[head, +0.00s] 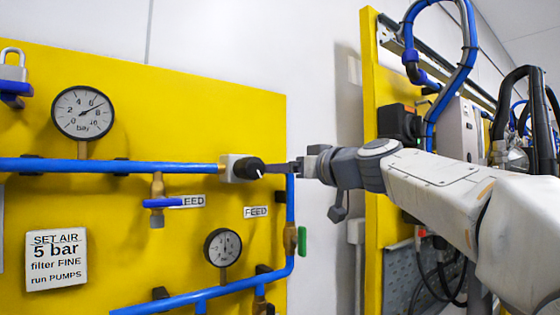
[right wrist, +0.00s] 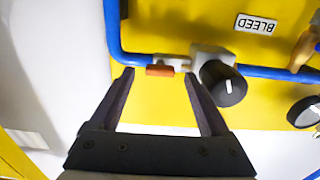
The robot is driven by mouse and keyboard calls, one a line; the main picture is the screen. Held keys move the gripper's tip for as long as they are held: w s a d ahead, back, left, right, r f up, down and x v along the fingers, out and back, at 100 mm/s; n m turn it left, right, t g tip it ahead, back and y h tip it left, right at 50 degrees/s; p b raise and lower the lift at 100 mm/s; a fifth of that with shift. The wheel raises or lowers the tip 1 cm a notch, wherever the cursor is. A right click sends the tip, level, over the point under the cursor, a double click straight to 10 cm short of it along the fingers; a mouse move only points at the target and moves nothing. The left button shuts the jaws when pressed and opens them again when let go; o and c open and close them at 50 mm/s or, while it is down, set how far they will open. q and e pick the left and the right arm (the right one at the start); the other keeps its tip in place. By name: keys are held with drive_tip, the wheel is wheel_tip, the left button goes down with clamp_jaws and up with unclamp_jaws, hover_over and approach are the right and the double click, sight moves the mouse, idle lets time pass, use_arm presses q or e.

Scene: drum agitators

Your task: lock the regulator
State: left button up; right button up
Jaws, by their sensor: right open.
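The regulator (head: 234,168) is a pale block with a black round knob on the blue pipe, on the yellow panel. In the right wrist view, the knob (right wrist: 222,83) has a white pointer line and sits just right of the right fingertip. A small orange-red piece (right wrist: 160,71) beside the regulator appears between the fingertips; the head view does not show it clearly. My right gripper (head: 283,168) reaches in from the right, close to the knob. In the right wrist view the gripper (right wrist: 159,74) is open and empty; contact is unclear. My left gripper is out of view.
A large bar gauge (head: 83,113) is at upper left, a smaller gauge (head: 223,247) below. A blue-handled valve (head: 158,202) and a green-handled valve (head: 302,240) sit on the pipes. A sign (head: 56,260) reads SET AIR 5 bar.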

drive_tip(key=shift+x, duration=1.1)
clamp_jaws()
